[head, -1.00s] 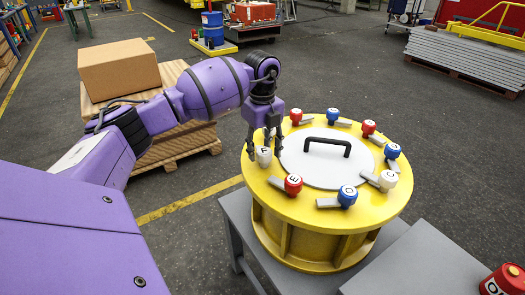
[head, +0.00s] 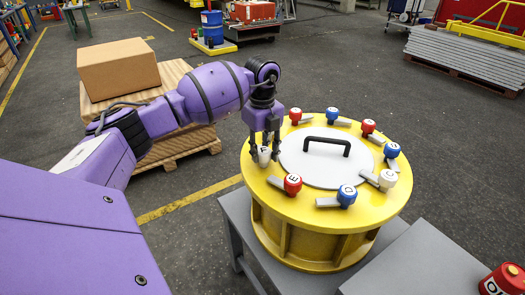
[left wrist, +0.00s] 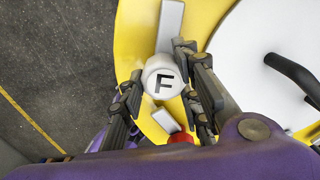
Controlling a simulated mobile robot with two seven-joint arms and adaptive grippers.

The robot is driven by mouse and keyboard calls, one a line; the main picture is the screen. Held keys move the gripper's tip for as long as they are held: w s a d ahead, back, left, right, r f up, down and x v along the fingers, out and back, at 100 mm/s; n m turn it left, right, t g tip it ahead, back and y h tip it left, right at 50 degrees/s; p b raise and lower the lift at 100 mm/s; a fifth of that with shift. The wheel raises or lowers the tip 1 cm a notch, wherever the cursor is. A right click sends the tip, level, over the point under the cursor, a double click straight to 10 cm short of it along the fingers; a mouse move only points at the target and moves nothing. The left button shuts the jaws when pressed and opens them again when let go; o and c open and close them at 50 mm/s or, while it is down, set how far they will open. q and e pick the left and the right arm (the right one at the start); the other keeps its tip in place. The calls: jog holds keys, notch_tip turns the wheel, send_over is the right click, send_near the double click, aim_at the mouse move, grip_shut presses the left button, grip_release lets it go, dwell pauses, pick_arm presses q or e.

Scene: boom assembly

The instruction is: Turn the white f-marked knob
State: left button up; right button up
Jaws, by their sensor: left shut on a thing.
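The white F-marked knob (head: 264,156) sits on the left rim of the round yellow drum lid (head: 262,186). My left gripper (head: 265,150) points down over it, with fingers on both sides, and partly hides it in the head view. In the left wrist view the knob (left wrist: 162,80) shows its black F between the fingers of my gripper (left wrist: 163,95). The gripper is shut on the knob. A grey latch bar (left wrist: 170,28) reaches out from under the knob. My right gripper is in neither view.
Several red, blue and white knobs ring the lid, with the red E knob (head: 293,184) closest to the gripper. A black handle (head: 326,146) rises from the white centre plate (head: 308,172). A cardboard box (head: 118,68) on a pallet stands behind my arm.

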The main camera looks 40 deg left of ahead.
pick_arm(q)
jog(key=shift+s, duration=0.15)
jog(key=m, duration=0.4)
jog(key=shift+a+f+m, duration=0.15)
jog(key=shift+a+m, duration=0.05)
jog(key=shift+m, duration=0.2)
jog(key=m, duration=0.4)
jog(key=shift+m+b, duration=0.3)
jog(key=m, duration=0.5)
jog(key=shift+w+a+b, duration=0.15)
jog(key=shift+w+b, duration=0.1)
jog(key=shift+b, duration=0.1)
jog(key=shift+m, duration=1.5)
jog(key=shift+w, duration=0.1)
jog(key=o, duration=1)
jog(key=shift+o, duration=0.3)
